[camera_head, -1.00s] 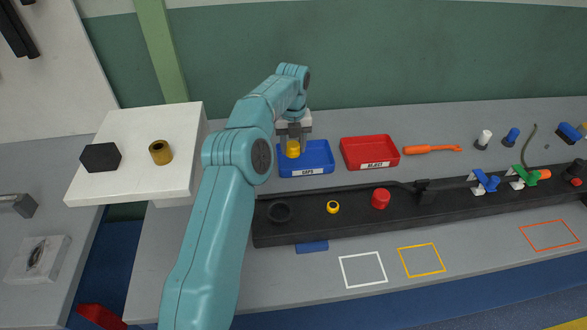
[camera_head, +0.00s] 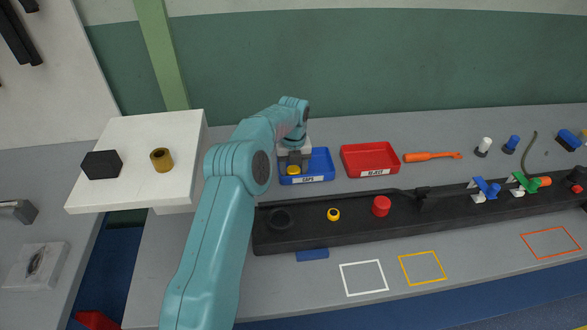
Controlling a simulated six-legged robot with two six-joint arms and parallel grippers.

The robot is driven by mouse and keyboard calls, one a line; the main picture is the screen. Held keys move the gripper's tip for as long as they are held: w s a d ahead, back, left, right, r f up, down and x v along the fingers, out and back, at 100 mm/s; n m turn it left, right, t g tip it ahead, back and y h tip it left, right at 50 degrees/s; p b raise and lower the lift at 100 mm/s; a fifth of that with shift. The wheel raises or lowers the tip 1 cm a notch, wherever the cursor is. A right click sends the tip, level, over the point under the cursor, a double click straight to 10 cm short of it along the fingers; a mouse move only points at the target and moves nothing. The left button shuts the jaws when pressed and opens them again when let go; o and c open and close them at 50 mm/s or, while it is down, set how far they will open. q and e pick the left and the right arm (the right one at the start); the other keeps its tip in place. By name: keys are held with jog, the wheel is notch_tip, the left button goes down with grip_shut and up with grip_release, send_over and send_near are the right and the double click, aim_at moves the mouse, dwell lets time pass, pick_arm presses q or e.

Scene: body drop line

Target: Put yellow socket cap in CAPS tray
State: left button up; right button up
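The blue CAPS tray (camera_head: 322,165) sits on the grey bench, left of the red tray. My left gripper (camera_head: 293,168) reaches down into the left part of the CAPS tray. The yellow socket cap (camera_head: 293,170) is between or just under its fingers, low inside the tray. The fingers hide part of the cap, and whether they grip it is too small to tell. A yellow ring-shaped socket (camera_head: 333,214) shows on the black rail. My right gripper is not in view.
The red REJECT tray (camera_head: 370,160) stands right of the CAPS tray, with an orange screwdriver (camera_head: 432,156) beyond it. The black rail (camera_head: 300,233) with a red cap (camera_head: 381,206) runs in front. A white block (camera_head: 135,185) stands at the left.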

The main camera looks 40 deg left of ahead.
aim_at(294, 169)
pick_arm(q)
notch_tip(294, 169, up, 12)
jog(key=p, duration=0.1)
jog(key=shift+r+p, duration=0.2)
jog(key=shift+p, duration=0.1)
dwell(0.7)
